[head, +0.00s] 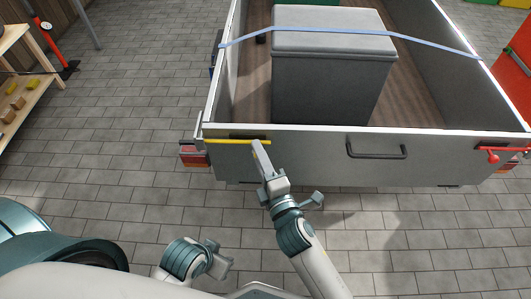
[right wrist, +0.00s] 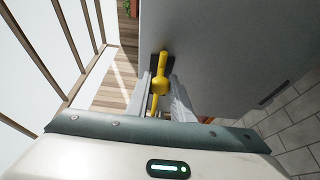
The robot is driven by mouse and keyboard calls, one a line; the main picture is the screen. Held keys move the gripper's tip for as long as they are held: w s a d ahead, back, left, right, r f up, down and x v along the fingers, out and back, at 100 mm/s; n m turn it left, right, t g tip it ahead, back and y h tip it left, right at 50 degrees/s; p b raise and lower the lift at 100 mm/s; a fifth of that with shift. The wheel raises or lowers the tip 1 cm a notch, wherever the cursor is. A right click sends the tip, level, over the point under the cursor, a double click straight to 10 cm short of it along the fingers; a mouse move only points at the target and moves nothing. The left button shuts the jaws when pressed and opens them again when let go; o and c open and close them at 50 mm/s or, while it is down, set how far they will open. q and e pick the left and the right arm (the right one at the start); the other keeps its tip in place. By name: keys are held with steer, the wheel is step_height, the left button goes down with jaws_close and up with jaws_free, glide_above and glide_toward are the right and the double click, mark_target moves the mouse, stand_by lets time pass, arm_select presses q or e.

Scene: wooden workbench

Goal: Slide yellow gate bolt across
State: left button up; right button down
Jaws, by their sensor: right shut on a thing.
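The yellow gate bolt (head: 232,141) lies level along the top left of the grey trailer's tailgate (head: 310,158). Its left end reaches the trailer's left corner. My right gripper (head: 258,149) is at the bolt's right part, shut on its yellow knob. In the right wrist view the bolt (right wrist: 162,63) runs to the knob (right wrist: 160,85) between the fingers, which partly hide it. My left gripper (head: 222,264) hangs low in front, well away from the trailer; its jaw opening is not clear.
A red bolt (head: 492,155) sits at the tailgate's right end, and a dark handle (head: 377,153) near its middle. A grey box (head: 330,85) stands in the trailer under a blue strap (head: 345,33). A wooden shelf (head: 30,80) is far left.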

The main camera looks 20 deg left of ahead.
steer(key=shift+s+a, duration=0.25)
steer(key=shift+a, duration=0.55)
steer(key=c, duration=1.6)
jaws_free()
steer(key=shift+a, duration=0.15)
steer(key=shift+o, duration=0.2)
steer(key=v, duration=1.7)
steer(key=shift+s, duration=0.2)
steer(key=shift+f, duration=0.1)
